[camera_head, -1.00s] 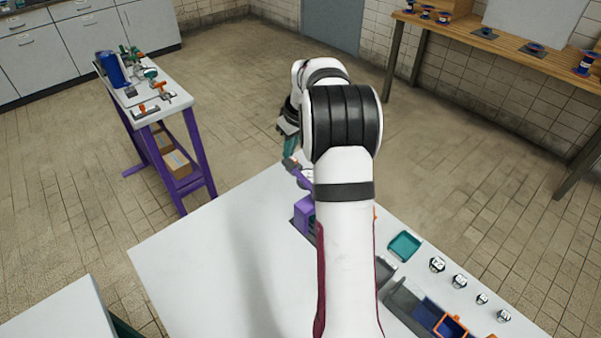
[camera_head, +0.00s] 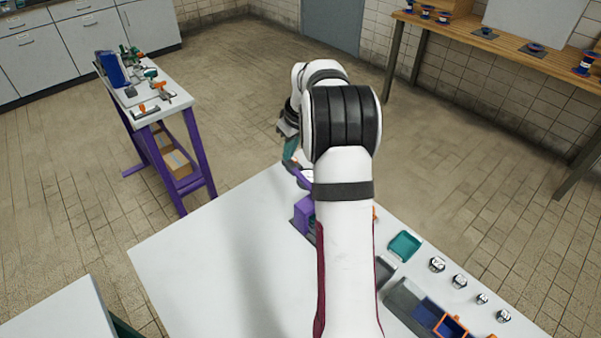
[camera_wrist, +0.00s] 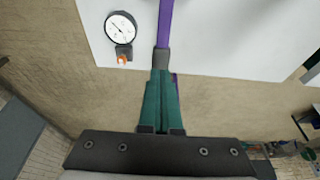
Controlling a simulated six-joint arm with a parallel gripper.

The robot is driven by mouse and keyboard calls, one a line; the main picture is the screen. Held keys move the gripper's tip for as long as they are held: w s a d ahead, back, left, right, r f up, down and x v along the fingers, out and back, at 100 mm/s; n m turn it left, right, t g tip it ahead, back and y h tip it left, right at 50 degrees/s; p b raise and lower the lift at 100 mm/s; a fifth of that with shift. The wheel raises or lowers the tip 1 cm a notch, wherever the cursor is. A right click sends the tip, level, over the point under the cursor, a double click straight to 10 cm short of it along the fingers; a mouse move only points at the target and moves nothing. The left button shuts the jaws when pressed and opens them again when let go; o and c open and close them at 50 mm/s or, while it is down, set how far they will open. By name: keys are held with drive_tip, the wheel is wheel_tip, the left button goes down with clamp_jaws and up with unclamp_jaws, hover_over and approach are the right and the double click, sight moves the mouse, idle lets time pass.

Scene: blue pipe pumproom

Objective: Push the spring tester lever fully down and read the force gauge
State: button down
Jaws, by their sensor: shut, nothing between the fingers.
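The spring tester's purple lever (camera_wrist: 165,22) runs down from the top of the wrist view and ends in a dark grey grip (camera_wrist: 162,58). My gripper (camera_wrist: 161,72) is shut and empty, its teal fingers side by side. Its tips appear right at the grip; I cannot tell whether they touch it. The round white force gauge (camera_wrist: 121,28) is left of the lever, its needle toward the upper left; its numbers are too small to read. In the head view, my arm hides most of the tester; its purple body (camera_head: 303,213) and lever (camera_head: 298,176) show partly.
A teal tray (camera_head: 404,245), several small dark-and-white pieces (camera_head: 459,281) and a blue bin (camera_head: 428,313) are on the white table (camera_head: 215,265), right of my arm. The table's left part is clear. A purple-legged bench (camera_head: 150,112) with tools stands at the left.

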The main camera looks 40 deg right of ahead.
sight(292, 165)
drive_tip(key=shift+f, duration=3.55)
wheel_tip(292, 165, up, 12)
